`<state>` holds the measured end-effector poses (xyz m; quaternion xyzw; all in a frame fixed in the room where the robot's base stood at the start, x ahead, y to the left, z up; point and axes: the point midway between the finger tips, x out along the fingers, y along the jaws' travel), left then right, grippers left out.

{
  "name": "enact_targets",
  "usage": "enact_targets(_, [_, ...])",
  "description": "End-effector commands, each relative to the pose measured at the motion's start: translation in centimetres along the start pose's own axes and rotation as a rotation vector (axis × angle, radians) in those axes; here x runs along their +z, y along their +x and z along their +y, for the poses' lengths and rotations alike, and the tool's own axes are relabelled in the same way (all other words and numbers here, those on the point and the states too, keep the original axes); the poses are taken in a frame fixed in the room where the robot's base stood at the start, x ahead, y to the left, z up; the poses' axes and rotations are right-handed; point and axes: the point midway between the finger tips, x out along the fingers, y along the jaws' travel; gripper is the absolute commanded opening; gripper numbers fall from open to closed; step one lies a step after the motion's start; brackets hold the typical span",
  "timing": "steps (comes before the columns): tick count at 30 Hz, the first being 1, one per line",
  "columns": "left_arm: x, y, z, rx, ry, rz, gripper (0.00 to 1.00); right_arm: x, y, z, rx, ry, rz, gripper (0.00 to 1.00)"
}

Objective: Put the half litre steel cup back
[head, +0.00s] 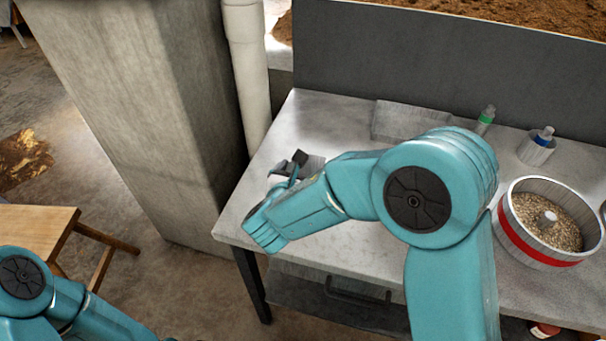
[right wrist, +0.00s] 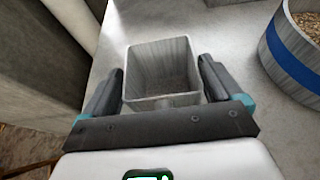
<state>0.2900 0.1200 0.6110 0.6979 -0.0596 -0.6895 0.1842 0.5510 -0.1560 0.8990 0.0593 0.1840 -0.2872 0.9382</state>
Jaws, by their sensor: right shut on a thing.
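The half litre steel cup (right wrist: 162,70) is a grey, square-mouthed open vessel in the right wrist view. It sits between the two dark fingers of my right gripper (right wrist: 160,88), which is shut on it. The inside of the cup looks empty. In the head view my right gripper (head: 298,162) is over the left part of the grey table, and my arm hides most of the cup there. I cannot tell whether the cup touches the tabletop. My left arm shows at the lower left of the head view, but its gripper is out of view.
A red-banded tub of grain (head: 545,258) stands on the table (head: 300,120) at the right. A blue-banded tub of grain (right wrist: 290,60) is right of the cup in the wrist view. Small green-capped (head: 486,118) and blue-capped (head: 544,136) bottles stand at the back. A concrete pillar (head: 150,110) borders the left.

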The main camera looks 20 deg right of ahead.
Motion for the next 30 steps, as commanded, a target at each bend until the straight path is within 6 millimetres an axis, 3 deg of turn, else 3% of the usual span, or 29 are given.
enact_targets(12, [0.0, 0.5, -0.2, 0.0, 0.0, 0.0, 0.43, -0.6, 0.3, 0.0, 0.0, 0.001, -0.003, 0.07])
enact_targets(13, [0.0, 0.5, -0.2, 0.0, 0.0, 0.0, 0.43, -0.7, 0.3, 0.0, 0.0, 0.001, -0.001, 0.95])
enact_targets(14, [0.0, 0.3, -0.1, 0.0, 0.0, 0.0, 0.43, -0.6, 0.3, 0.0, 0.0, 0.001, -0.001, 1.0])
enact_targets(23, [0.0, -0.2, 0.1, 0.0, 0.0, 0.0, 0.43, 0.0, 0.1, 0.0, 0.0, 0.0, -0.001, 1.0])
enact_targets(26, [0.0, 0.1, 0.0, 0.0, 0.0, 0.0, 0.43, -0.3, -1.3, 0.1, 0.004, 0.0, -0.003, 1.0])
enact_targets(30, [0.0, 0.1, 0.0, 0.0, 0.0, 0.0, 0.43, -0.2, -4.6, 0.2, 0.006, 0.0, -0.004, 1.0])
